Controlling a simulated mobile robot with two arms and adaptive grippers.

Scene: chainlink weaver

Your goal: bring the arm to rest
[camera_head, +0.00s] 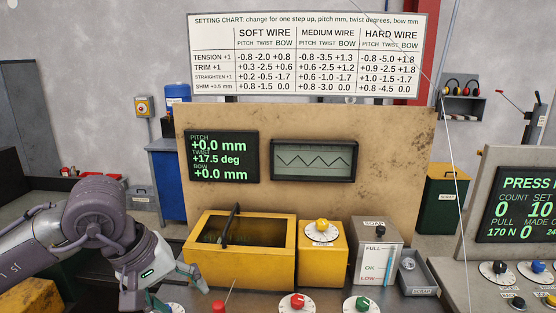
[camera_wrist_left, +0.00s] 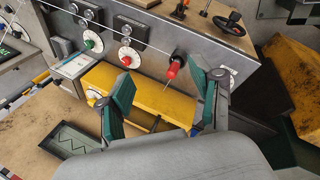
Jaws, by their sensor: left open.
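My left arm comes in from the left in the head view. Its gripper (camera_head: 188,285) is in front of the lower left corner of the yellow box (camera_head: 192,262), above the bench front. In the left wrist view the two green-padded fingers of the left gripper (camera_wrist_left: 161,72) stand wide apart with nothing held. A red-handled lever (camera_wrist_left: 173,68) shows between the fingers, beyond them; I cannot tell how near it is. The same red handle shows in the head view (camera_head: 218,307). My right gripper is in neither view.
A yellow dial unit (camera_head: 334,268), a grey SOAP box (camera_head: 365,265) and a grey tray (camera_head: 415,290) stand right of the yellow box. Red (camera_head: 297,301) and green (camera_head: 362,304) knobs sit along the front. A brown panel (camera_head: 400,180) with screens stands behind. A thin wire crosses at right.

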